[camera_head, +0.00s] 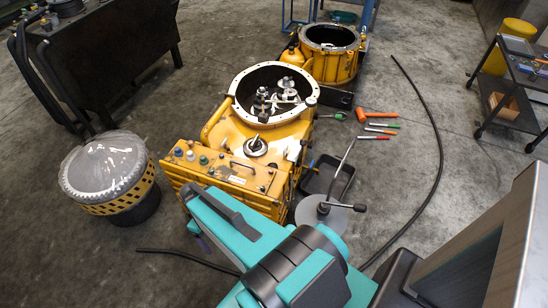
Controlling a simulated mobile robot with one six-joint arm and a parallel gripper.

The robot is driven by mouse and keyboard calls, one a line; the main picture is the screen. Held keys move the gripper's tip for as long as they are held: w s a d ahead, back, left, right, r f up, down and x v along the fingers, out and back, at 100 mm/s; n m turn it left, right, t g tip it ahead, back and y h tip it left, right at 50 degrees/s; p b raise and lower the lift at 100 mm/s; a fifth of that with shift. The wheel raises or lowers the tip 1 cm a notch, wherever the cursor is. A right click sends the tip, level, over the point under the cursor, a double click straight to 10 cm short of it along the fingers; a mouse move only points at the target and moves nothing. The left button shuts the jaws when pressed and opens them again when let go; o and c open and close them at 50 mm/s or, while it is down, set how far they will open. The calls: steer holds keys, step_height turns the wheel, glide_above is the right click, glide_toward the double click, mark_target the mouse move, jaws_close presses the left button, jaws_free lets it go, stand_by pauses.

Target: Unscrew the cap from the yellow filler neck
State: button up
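A yellow transmission housing (228,135) stands on the floor in the middle of the head view, its round flanged opening facing up with dark and metal parts inside. A yellow rounded, neck-like piece (292,56) stands behind it, beside a second yellow round housing (331,68). It looks most like the filler neck, but it is too small for me to tell its cap clearly. My teal and dark arm fills the bottom middle. My gripper is not in view, so its state and distance to the neck do not show.
A plastic-covered drum (104,165) stands left, a dark cabinet (105,60) behind it. Right of the housing lie hand tools (380,130), a black tray (328,178), a round-based stand (322,212) and a long black hose (436,130). A tool cart (508,100) stands far right.

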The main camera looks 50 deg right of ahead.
steer(key=s+a+f+m+g+b, duration=0.1)
steer(key=s+a+f+b, duration=0.2)
steer(key=s+f, duration=0.4)
steer(key=s+a+f+m+g+b, duration=0.1)
steer(key=s+a+f+m+b, duration=0.1)
steer(key=s+f+b, duration=0.3)
steer(key=shift+s+a+f, duration=0.65)
steer(key=shift+s+f, duration=0.2)
steer(key=shift+f, duration=0.65)
